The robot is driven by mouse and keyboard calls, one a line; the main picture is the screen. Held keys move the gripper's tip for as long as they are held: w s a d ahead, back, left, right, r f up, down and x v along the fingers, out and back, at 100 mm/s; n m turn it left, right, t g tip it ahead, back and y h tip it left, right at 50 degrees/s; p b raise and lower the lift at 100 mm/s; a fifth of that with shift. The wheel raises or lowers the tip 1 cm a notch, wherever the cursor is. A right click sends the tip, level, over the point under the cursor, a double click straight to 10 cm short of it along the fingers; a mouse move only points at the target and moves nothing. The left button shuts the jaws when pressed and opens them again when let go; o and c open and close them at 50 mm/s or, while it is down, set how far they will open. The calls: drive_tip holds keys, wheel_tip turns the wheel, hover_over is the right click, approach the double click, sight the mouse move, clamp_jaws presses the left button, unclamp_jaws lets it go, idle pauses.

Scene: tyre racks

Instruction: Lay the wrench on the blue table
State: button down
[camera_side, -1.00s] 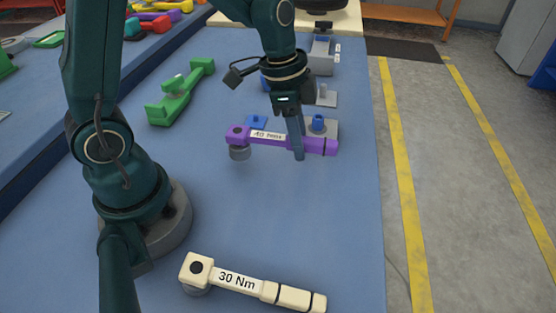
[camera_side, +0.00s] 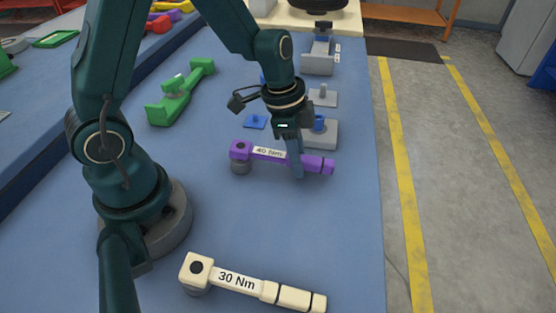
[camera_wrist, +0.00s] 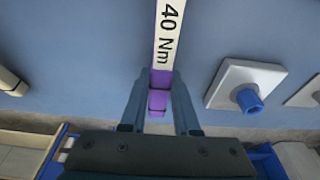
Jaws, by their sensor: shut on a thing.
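The purple wrench (camera_side: 316,164) has a white label reading 40 Nm and a grey socket under its head. In the side view it lies level, low over or on the blue table (camera_side: 270,225); I cannot tell if it touches. My gripper (camera_side: 297,170) is shut on its handle, pointing down. In the wrist view the wrench (camera_wrist: 160,78) runs up and away between the fingers of my gripper (camera_wrist: 160,118). The fingers hide part of the handle.
A cream 30 Nm wrench (camera_side: 240,282) lies at the front. A green holder (camera_side: 180,92) is at the left. Grey blocks, one with a blue peg (camera_side: 318,122), stand close behind the purple wrench. The table between the two wrenches is clear.

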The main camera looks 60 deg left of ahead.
drive_tip(key=c, duration=0.6)
unclamp_jaws()
drive_tip(key=shift+s+f, duration=0.1)
drive_tip(key=shift+s, duration=0.05)
drive_tip(key=shift+c, duration=0.2)
drive_tip(key=shift+r, duration=0.3)
wheel_tip(320, 180, up, 12)
drive_tip(key=s+a, duration=0.2)
drive_tip(key=n+t+y, duration=0.1)
drive_tip(key=n+t, duration=0.2)
drive_tip(key=n, duration=0.5)
approach(285, 155)
drive_tip(key=s+d+r, duration=0.1)
drive_tip(key=s+r, duration=0.4)
drive_tip(key=shift+s+d+f+n+t+y, duration=0.1)
drive_tip(key=shift+s+f+n+t+y, duration=0.2)
drive_tip(key=shift+s+n+t, duration=0.3)
drive_tip(key=shift+s, duration=0.1)
